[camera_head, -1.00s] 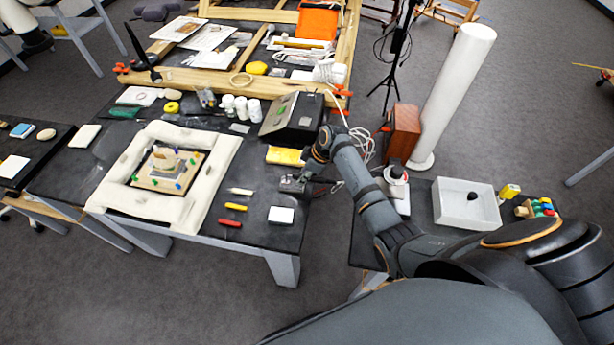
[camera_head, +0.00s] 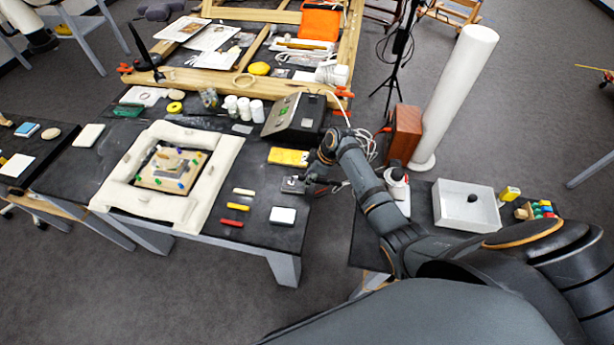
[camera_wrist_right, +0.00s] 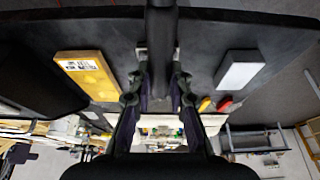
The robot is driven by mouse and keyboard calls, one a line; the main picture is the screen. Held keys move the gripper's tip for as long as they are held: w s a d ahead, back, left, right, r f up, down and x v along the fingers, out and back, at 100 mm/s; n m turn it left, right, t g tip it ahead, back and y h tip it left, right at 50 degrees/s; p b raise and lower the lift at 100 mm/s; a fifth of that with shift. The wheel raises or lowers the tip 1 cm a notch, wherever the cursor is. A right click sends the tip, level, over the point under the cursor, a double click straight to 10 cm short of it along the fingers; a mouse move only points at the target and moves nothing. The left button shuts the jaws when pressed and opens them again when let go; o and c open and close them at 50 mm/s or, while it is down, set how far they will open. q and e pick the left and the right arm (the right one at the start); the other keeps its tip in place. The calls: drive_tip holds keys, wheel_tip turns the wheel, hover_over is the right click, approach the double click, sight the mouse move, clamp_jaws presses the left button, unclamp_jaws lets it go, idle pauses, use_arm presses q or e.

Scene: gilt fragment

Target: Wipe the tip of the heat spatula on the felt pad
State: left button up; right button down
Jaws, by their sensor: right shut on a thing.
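My right gripper (camera_head: 309,186) is low over the near right part of the dark table. In the right wrist view my gripper (camera_wrist_right: 160,88) is shut around a dark cylindrical shaft (camera_wrist_right: 160,40), which I take to be the heat spatula's handle. Its tip cannot be made out. A small white block (camera_head: 283,215), possibly the felt pad, lies near the table's front right edge, apart from the gripper; it also shows in the right wrist view (camera_wrist_right: 240,69). A yellow block with a printed label (camera_head: 288,156) lies behind the gripper. My left gripper is not in view.
A dark square device (camera_head: 293,185) sits beside the gripper. Red (camera_head: 232,223) and yellow (camera_head: 238,207) handled tools lie to the left. A white padded frame (camera_head: 221,178) surrounds a fragment (camera_head: 172,163). A sloped control box (camera_head: 296,118) stands behind.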

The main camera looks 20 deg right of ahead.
drive_tip(key=shift+s+d+r+p, duration=0.1)
drive_tip(key=shift+s+d+p, duration=0.2)
drive_tip(key=shift+d+p, duration=0.15)
drive_tip(key=shift+s+d, duration=0.2)
drive_tip(key=shift+d, duration=0.2)
drive_tip(key=shift+w+a, duration=0.55)
drive_tip(key=shift+a, duration=0.35)
drive_tip(key=shift+a, duration=0.1)
drive_tip(key=shift+w+a+b, duration=0.3)
drive_tip(key=shift+w+a, duration=0.2)
drive_tip(key=shift+a, duration=0.3)
